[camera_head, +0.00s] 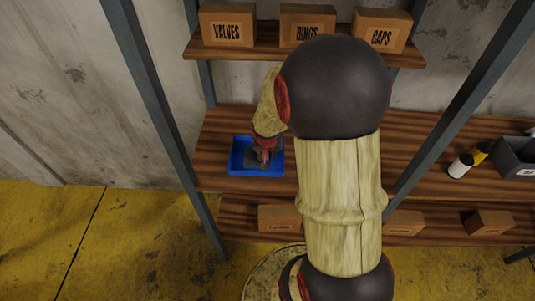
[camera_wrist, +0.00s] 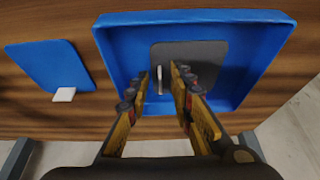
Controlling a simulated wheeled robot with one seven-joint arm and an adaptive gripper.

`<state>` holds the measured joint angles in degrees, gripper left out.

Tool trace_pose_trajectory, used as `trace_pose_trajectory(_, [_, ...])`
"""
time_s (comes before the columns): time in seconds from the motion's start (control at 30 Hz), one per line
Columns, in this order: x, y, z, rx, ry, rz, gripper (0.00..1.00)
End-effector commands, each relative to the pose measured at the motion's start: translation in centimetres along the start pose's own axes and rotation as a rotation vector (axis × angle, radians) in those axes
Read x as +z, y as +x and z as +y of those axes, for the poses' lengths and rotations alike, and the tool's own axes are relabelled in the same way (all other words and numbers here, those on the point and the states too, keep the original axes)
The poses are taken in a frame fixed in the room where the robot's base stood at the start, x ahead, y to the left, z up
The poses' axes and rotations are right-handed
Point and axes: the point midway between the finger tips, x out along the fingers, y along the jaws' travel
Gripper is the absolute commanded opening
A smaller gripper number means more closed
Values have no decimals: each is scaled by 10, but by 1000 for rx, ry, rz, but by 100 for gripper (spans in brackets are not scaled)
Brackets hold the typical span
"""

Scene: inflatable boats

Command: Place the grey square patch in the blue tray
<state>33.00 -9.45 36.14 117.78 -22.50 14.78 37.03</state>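The blue tray (camera_head: 238,164) sits on the middle wooden shelf, left of my arm. In the wrist view the blue tray (camera_wrist: 265,55) fills the upper middle. The grey square patch (camera_wrist: 205,54) lies inside it, apparently flat on its floor, with a thin pale upright tab (camera_wrist: 159,82) on it. My gripper (camera_wrist: 158,76) is open over the tray, with one finger on each side of the tab and gaps visible on both sides. In the head view my gripper (camera_head: 263,150) reaches down into the tray, and the patch is partly hidden there.
A blue square patch (camera_wrist: 48,62) with a white tab lies on the shelf left of the tray in the wrist view. Boxes labelled VALVES (camera_head: 228,28), RINGS and CAPS stand above. A grey bin (camera_head: 512,160) and small bottles (camera_head: 461,165) are at right. A slanted post (camera_head: 160,110) stands left.

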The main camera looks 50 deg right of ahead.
Motion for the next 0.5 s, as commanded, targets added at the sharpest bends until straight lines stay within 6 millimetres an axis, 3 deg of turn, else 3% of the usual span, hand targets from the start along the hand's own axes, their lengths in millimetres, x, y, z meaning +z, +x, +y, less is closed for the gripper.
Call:
trace_pose_trajectory(0.27, [-2,-8,0,0,0,1,23])
trace_pose_trajectory(0.5, [-4,-54,-1,-1,0,5,23])
